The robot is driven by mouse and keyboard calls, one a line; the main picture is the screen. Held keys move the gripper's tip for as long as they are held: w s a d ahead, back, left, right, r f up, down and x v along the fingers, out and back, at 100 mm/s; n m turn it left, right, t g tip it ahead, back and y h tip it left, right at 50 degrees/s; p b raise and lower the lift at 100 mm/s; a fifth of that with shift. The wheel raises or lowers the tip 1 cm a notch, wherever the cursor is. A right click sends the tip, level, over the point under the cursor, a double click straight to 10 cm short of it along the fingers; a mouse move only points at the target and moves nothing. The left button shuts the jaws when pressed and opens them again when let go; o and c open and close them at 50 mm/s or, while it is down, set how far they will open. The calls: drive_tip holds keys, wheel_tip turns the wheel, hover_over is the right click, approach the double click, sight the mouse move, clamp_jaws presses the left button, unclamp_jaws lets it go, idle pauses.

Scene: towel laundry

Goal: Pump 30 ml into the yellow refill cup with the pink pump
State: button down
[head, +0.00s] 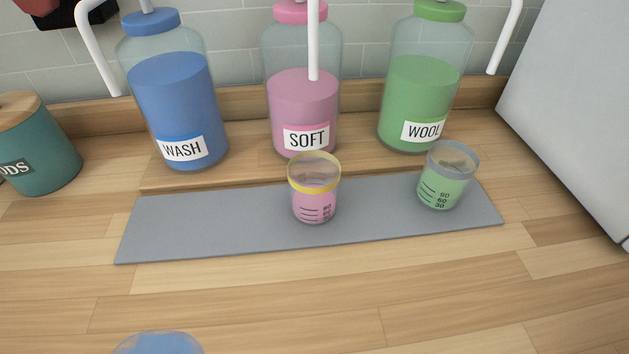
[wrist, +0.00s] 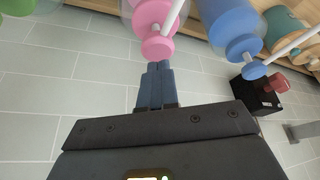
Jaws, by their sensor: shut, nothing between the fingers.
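The pink pump bottle, labelled SOFT (head: 303,105), stands at the middle back. Its white spout (head: 314,45) points forward above the yellow refill cup. The yellow-rimmed refill cup (head: 314,203) stands upright on the grey mat, in front of the bottle, and holds pink liquid. I cannot read its exact level against the marks. In the wrist view the pink pump head (wrist: 158,46) is just beyond my fingertips. My gripper (wrist: 160,66) is shut and empty. Whether it touches the pump head I cannot tell. The head view does not show my gripper.
A blue WASH bottle (head: 172,105) stands left and a green WOOL bottle (head: 424,95) right. A grey-rimmed cup (head: 445,188) with green liquid is on the mat (head: 210,225). A teal canister (head: 38,150) is far left. A blue rounded thing (head: 160,345) shows at the bottom edge.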

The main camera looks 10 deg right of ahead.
drive_tip(key=shift+r, duration=0.15)
wheel_tip(320, 180, up, 6)
drive_tip(key=p, duration=0.4)
idle(0.6)
